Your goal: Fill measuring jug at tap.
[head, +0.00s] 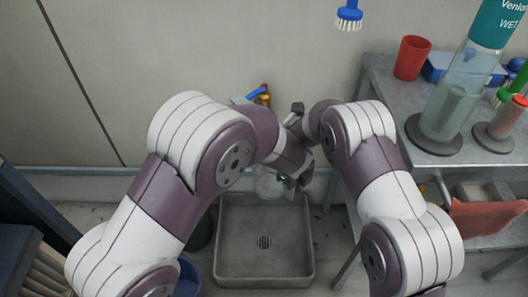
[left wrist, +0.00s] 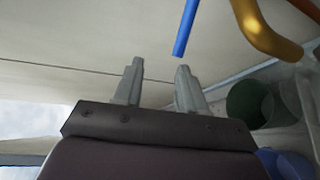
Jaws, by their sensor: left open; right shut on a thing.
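The clear measuring jug (head: 268,186) is in the head view, above the back of the grey sink (head: 225,245) and below the tap. My right gripper (head: 293,182) is shut on the jug; my arms hide part of this hold. The brass tap (head: 263,99) has a blue lever (head: 256,92) at the wall. In the left wrist view, my left gripper (left wrist: 158,66) is open and empty. The tap's blue lever (left wrist: 186,30) reaches down close to one fingertip, and its brass pipe (left wrist: 264,32) curves beside it. I cannot tell whether water is running.
A grey metal table (head: 385,82) at right holds a red cup (head: 412,58) and a tall clear cylinder (head: 455,95). A blue brush (head: 349,16) hangs on the wall. A green bin (left wrist: 250,104) and a blue bucket (head: 188,281) stand left of the sink.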

